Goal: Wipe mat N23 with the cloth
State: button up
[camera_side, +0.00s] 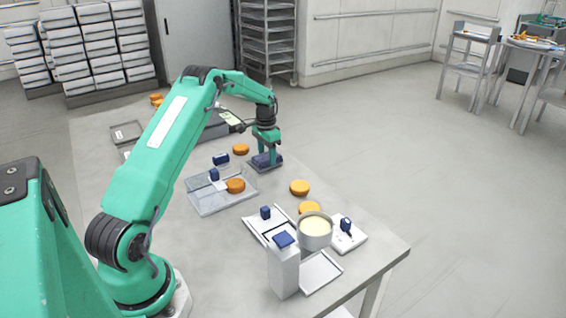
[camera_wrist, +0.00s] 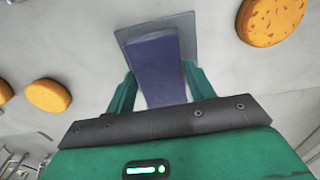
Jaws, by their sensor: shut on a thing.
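My gripper (camera_side: 265,146) is shut on a folded dark blue cloth (camera_side: 261,160). It holds the cloth low over a small grey mat (camera_side: 276,166) in the middle of the table. In the wrist view the cloth (camera_wrist: 155,62) sits between the two green fingers of my gripper (camera_wrist: 160,88) and covers much of the mat (camera_wrist: 184,27). The cloth seems to lie on the mat, but contact is hard to tell. No label N23 is readable on the mat.
Orange rounds lie near the mat, one behind left (camera_side: 241,149) and one in front right (camera_side: 300,187). A clear tray (camera_side: 210,207) holds another round and blue-topped items. A cream-filled pot (camera_side: 315,232) and tall white box (camera_side: 284,272) stand in front.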

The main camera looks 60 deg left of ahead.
aim_at(257, 156)
jog(key=shift+s+a+f, duration=0.15)
jog(key=shift+a, duration=1)
jog(key=shift+s+r, duration=0.2)
jog(key=shift+s, duration=0.95)
jog(key=shift+d+f, duration=0.1)
jog(key=shift+d, duration=1.75)
jog(key=shift+w+a, duration=0.6)
jog(key=shift+a, duration=0.35)
